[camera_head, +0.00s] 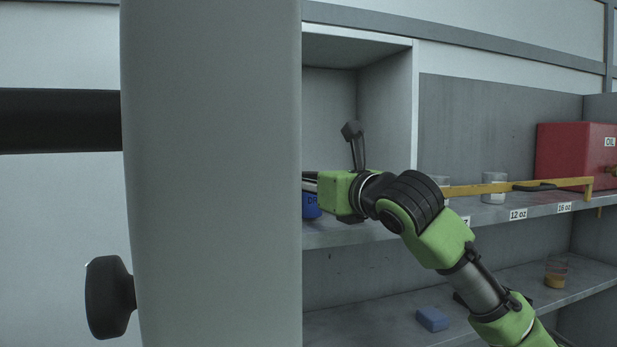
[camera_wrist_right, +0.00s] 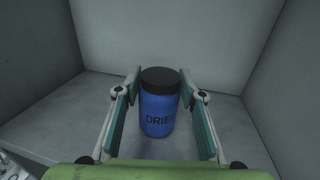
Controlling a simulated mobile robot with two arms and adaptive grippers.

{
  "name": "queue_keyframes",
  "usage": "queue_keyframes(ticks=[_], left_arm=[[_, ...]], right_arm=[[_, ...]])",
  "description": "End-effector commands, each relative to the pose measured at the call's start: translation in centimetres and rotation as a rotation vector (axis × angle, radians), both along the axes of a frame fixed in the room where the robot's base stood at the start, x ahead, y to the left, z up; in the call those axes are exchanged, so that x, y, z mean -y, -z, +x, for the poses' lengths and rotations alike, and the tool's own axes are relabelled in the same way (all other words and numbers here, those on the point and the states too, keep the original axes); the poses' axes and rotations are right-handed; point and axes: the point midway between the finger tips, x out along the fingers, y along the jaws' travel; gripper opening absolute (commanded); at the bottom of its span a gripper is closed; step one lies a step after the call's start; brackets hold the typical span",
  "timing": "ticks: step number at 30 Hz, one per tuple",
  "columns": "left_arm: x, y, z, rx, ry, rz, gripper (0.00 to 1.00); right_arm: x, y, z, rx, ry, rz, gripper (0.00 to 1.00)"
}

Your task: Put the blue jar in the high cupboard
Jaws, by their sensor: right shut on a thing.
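The blue jar (camera_wrist_right: 159,110) has a dark lid and dark lettering. In the wrist view it is upright between the two fingers of my right gripper (camera_wrist_right: 160,78), inside a grey cupboard compartment (camera_wrist_right: 110,40). My right gripper is shut on it. Its base is at or just above the compartment floor; I cannot tell which. In the head view a sliver of the jar (camera_head: 311,206) shows below the gripper. The fingers are mostly hidden there by a pale panel. The compartment (camera_head: 385,115) is open at the front. My left gripper is not in view.
A large pale upright panel (camera_head: 212,180) with a dark knob (camera_head: 109,297) blocks the left half. A yellow bar (camera_head: 545,186), clear cups (camera_head: 494,188) and a red box (camera_head: 578,160) are on the right. A blue block (camera_head: 432,319) and an amber cup (camera_head: 555,273) are on the lower shelf.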

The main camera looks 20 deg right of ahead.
Motion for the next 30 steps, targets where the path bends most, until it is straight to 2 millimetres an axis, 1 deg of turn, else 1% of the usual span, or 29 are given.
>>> queue_keyframes(ticks=[2,14,15,16,17,25,28,30], left_arm=[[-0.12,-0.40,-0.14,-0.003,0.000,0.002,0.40],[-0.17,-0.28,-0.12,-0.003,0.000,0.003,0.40],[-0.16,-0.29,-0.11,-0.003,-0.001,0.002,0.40],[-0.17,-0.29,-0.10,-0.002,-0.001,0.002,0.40],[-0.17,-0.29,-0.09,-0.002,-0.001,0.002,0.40],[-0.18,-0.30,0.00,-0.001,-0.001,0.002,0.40],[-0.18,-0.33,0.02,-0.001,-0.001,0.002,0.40],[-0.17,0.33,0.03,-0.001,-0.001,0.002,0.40]], right_arm=[[0.01,0.28,-0.02,0.001,-0.001,0.001,0.13],[0.01,0.78,-0.05,0.002,0.000,0.000,0.13],[-0.01,0.78,-0.04,0.002,0.000,0.001,0.44],[-0.02,0.77,-0.05,0.002,0.000,0.001,0.52],[-0.02,0.77,-0.04,0.002,0.000,0.001,0.53],[-0.02,0.77,-0.04,0.001,0.000,0.001,0.53],[-0.04,0.45,-0.03,0.001,-0.001,0.001,0.53],[0.17,0.74,-0.69,0.003,0.000,0.000,0.53]])
